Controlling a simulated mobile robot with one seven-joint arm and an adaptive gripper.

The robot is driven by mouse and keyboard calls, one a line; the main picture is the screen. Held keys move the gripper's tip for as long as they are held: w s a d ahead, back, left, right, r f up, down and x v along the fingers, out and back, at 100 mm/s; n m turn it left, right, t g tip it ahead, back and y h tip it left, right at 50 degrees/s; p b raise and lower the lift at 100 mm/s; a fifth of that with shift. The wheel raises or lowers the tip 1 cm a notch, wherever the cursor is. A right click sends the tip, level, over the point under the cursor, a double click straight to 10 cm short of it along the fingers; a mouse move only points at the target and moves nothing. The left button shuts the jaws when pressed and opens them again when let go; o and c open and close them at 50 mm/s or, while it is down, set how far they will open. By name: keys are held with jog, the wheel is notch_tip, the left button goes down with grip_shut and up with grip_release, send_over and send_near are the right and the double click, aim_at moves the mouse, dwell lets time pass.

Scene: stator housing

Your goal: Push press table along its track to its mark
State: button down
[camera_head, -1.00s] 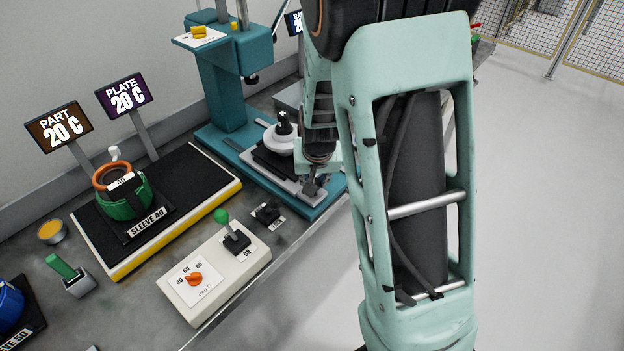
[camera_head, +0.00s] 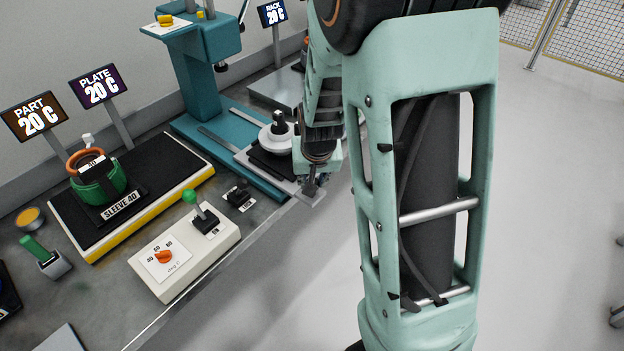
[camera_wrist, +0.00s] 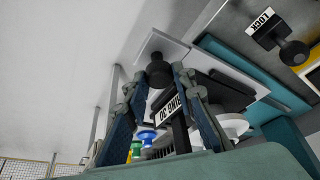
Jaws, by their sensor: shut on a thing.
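The press table is a grey sliding plate (camera_head: 280,184) with a black pad, on the teal press base (camera_head: 190,127). Its front end juts past the base's front edge. A white round part with a dark top (camera_head: 279,138) sits on it. My gripper (camera_head: 312,184) is at the table's front end. In the wrist view my gripper (camera_wrist: 161,78) is shut on the table's dark round knob (camera_wrist: 158,64), one finger on each side. The plate (camera_wrist: 170,46) shows behind the knob. A bare track slot (camera_head: 218,141) shows behind the table. I cannot make out the mark.
A black lock knob (camera_wrist: 293,52) stands beside the press base. Left are a control box (camera_head: 185,254) with a green lever and the black heating plate (camera_head: 150,185) with the green sleeve (camera_head: 100,185). Open floor (camera_head: 560,200) lies to the right.

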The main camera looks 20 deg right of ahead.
jog(key=shift+s+d+f, duration=0.1)
jog(key=shift+s+d, duration=0.05)
jog(key=shift+s, duration=0.05)
jog(key=c, duration=1.6)
grip_release()
jog(key=shift+s+d, duration=0.1)
jog(key=shift+r, duration=0.25)
jog(key=shift+a+r, duration=0.2)
jog(key=shift+r, duration=0.1)
jog(key=shift+v, duration=3.3)
jog(key=shift+d, duration=0.1)
